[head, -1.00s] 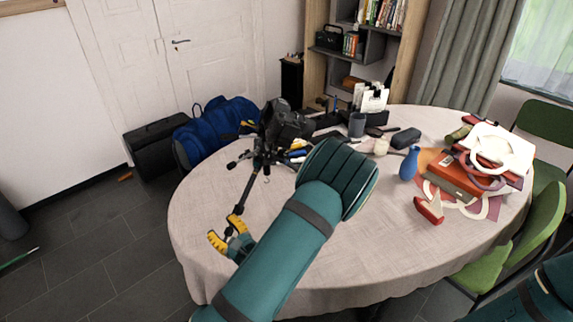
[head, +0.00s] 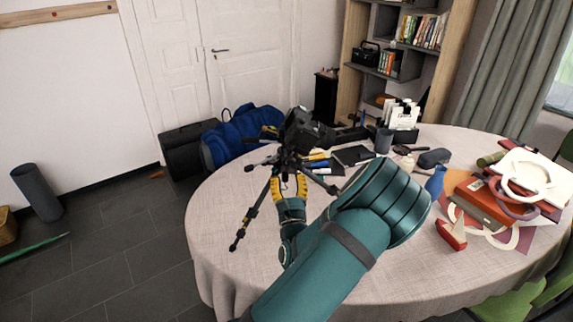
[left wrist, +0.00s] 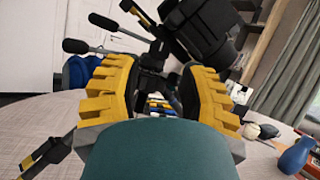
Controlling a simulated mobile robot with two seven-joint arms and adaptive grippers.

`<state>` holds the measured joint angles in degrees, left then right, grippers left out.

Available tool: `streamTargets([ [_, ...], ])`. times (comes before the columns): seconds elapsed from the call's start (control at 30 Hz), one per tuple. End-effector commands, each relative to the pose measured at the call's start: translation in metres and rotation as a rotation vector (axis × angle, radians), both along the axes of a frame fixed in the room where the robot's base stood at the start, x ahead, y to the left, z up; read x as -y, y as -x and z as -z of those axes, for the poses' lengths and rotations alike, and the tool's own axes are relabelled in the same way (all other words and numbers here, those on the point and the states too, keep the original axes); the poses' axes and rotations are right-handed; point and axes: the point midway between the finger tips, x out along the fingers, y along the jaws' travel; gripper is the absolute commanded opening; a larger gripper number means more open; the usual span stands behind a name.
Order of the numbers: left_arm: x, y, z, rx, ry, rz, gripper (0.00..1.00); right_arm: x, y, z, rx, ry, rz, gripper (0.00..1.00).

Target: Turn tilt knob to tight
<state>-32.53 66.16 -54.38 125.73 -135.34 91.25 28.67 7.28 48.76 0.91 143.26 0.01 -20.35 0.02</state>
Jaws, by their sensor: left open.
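A small black tripod (head: 254,212) stands on the round table (head: 225,235) with a black camera (head: 305,131) on top. The camera fills the upper middle of the left wrist view (left wrist: 210,35). Dark handles with rounded ends, an upper one (left wrist: 102,22) and a lower one (left wrist: 76,46), stick out to the left of the tripod head. I cannot tell which is the tilt knob. My left gripper (head: 288,180) is open, just below the tripod head on the near side. Its yellow fingers stand apart in the left wrist view (left wrist: 157,78), with nothing visibly gripped. My right gripper is out of view.
A blue vase (head: 435,182), a red stapler-like object (head: 451,234) and a pile of books (head: 480,203) are on the right. Dark items and a grey cup (head: 383,141) lie behind the tripod.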

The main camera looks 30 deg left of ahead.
Motion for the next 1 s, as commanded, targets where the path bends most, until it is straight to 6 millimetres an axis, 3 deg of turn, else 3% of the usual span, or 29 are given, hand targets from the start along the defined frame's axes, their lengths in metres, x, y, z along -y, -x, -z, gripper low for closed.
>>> streamTargets([
  [0.33, -0.03, -0.038, -0.02, 0.002, 0.0, -0.002, 0.41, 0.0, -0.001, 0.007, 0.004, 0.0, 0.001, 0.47],
  [0.77, -0.035, -0.044, -0.023, 0.0, 0.0, -0.002, 0.41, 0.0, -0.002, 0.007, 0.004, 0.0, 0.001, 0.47],
  [0.9, -0.035, -0.044, -0.023, 0.0, 0.0, -0.002, 0.0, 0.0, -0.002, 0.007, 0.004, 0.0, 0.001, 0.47],
  [1.0, -0.035, -0.044, -0.023, 0.0, 0.0, -0.002, 0.0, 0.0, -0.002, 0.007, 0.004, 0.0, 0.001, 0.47],
])
